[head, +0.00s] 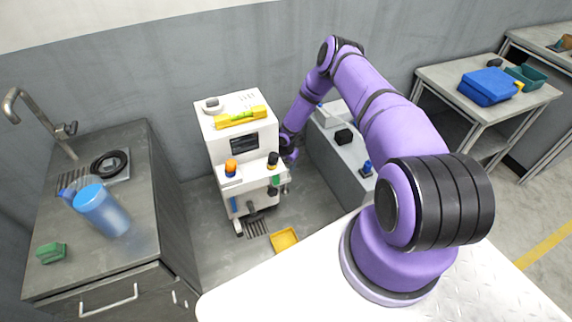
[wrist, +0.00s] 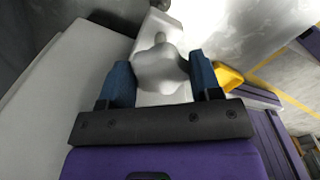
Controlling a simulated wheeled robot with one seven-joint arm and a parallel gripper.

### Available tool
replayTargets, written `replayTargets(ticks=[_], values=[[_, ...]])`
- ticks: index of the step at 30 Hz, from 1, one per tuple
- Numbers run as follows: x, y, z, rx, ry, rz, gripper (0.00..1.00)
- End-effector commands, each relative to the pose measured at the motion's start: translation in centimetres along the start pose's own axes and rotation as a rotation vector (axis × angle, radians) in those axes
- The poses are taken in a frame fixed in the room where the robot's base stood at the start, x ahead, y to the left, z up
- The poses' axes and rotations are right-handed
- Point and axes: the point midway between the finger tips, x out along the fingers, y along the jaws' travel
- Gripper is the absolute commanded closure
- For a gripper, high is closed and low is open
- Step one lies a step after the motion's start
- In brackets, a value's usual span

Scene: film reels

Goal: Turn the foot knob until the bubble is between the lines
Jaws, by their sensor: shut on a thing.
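The foot knob (wrist: 158,66), a pale grey lobed knob, sits between the two blue finger pads of my gripper (wrist: 162,76) in the wrist view. My gripper is shut on it. In the head view my gripper is low at the right side of the white machine (head: 222,147), and the knob cannot be made out there. A yellow spirit level (head: 240,117) lies on top of the machine. Its bubble and lines are too small to read.
A yellow tray (head: 285,239) lies on the floor before the machine. A grey cabinet (head: 343,160) with small items stands close to its right. A sink counter (head: 142,225) with a blue jug (head: 101,209) is at left. Some floor around the machine is clear.

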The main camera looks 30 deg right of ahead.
Motion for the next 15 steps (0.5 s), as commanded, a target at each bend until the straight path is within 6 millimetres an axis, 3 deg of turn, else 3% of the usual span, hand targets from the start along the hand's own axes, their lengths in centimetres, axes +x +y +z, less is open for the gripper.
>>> replayTargets(ticks=[15], values=[[-0.02, -0.15, 0.01, 0.452, -0.001, -0.003, 0.65]])
